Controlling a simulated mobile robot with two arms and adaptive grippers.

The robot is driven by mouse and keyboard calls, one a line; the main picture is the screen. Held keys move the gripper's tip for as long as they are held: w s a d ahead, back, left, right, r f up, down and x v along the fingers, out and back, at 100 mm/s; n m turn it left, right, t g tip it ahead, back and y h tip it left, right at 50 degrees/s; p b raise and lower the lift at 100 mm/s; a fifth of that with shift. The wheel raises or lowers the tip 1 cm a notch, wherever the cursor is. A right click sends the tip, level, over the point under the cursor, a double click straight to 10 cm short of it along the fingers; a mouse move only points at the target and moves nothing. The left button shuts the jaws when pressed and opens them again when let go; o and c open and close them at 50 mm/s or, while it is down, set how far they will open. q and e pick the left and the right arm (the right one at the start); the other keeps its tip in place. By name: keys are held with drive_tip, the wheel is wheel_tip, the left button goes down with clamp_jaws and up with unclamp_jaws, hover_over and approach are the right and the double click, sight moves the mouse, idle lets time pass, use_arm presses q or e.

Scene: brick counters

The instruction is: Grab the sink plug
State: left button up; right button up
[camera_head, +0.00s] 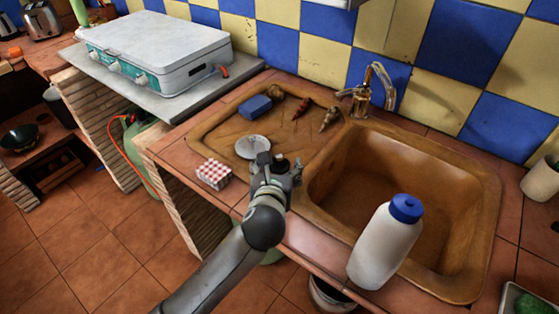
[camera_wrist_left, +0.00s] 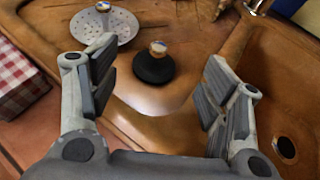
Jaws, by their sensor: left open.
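The sink plug, a black disc with a brass-coloured knob, lies on the brown drainboard beside the basin; it shows in the left wrist view (camera_wrist_left: 155,68) and as a small dark shape in the head view (camera_head: 281,161). My left gripper (camera_head: 279,170) is open and empty over the drainboard edge. In the left wrist view its fingers (camera_wrist_left: 160,82) stand apart, with the plug between and beyond them, not visibly touched. My right gripper is not in view.
A perforated metal strainer (camera_wrist_left: 103,24) lies left of the plug. A red checkered box (camera_head: 214,173) stands further left. The brown sink basin (camera_head: 365,190) opens to the right, with a white bottle (camera_head: 385,250) at its front edge. A blue sponge (camera_head: 255,107) lies behind.

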sight(279, 158)
use_arm(q)
drive_tip(key=shift+w+f, duration=0.25)
drive_tip(key=shift+w, duration=0.4)
drive_tip(key=shift+w+f, duration=0.1)
drive_tip(key=shift+w, duration=0.25)
drive_tip(key=x, duration=0.4)
drive_tip(key=shift+w, duration=0.1)
drive_tip(key=shift+w+f, duration=0.1)
drive_tip(key=shift+w, duration=0.1)
drive_tip(key=shift+c, duration=1.4)
drive_tip(key=c, duration=0.8)
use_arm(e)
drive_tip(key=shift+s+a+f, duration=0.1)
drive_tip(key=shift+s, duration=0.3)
